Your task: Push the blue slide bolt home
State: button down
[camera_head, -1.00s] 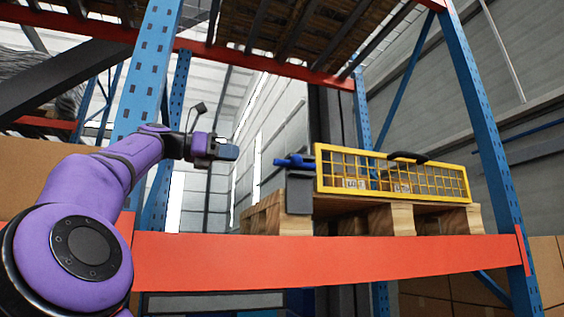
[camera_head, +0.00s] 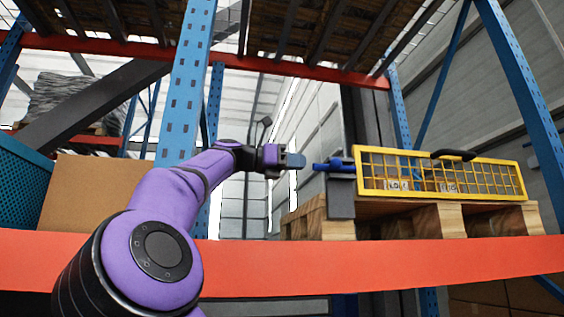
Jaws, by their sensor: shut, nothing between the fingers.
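The blue slide bolt (camera_head: 335,165) sticks out to the left from a grey block (camera_head: 341,198) at the left end of a yellow mesh cage (camera_head: 440,173). The cage has a black handle on top and sits on a wooden pallet. My gripper (camera_head: 301,160) is shut and empty. Its tip points right, at about the height of the bolt, and a small gap shows between the tip and the bolt's left end. How far apart they are in depth I cannot tell.
The wooden pallet (camera_head: 440,222) stands behind an orange rack beam (camera_head: 400,268). A blue upright (camera_head: 188,90) rises behind my arm. A cardboard box (camera_head: 95,195) is at left. Slatted shelving hangs overhead.

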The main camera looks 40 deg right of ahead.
aim_at(331, 164)
jog(key=x, duration=0.6)
jog(key=shift+s+d, duration=0.25)
jog(key=shift+d, duration=0.05)
jog(key=shift+x, duration=2.65)
jog(key=shift+a, duration=0.1)
